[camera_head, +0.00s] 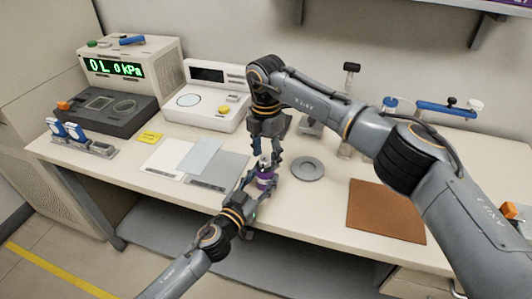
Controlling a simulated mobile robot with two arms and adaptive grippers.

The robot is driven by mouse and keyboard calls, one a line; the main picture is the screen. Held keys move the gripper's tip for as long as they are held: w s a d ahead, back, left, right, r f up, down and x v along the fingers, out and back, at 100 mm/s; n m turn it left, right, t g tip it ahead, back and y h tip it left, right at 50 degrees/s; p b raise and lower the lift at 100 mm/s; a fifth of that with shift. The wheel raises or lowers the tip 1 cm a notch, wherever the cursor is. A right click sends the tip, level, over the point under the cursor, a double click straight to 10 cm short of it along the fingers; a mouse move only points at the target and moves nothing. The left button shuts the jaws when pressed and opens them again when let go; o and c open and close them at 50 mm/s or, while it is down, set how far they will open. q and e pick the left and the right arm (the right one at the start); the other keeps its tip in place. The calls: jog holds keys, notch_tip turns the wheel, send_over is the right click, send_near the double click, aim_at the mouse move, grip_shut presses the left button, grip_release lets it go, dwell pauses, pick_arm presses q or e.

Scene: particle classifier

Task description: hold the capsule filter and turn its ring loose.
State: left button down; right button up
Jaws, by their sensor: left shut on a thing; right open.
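A grey round dish (307,169) lies just right of the filter. Flat sheets (202,157) lie to the left, a brown mat (386,211) to the right. A pressure display box (130,67), a dark tray (104,107) and a white instrument (207,97) stand behind at left.

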grip_shut()
jog(key=shift+n, duration=0.3)
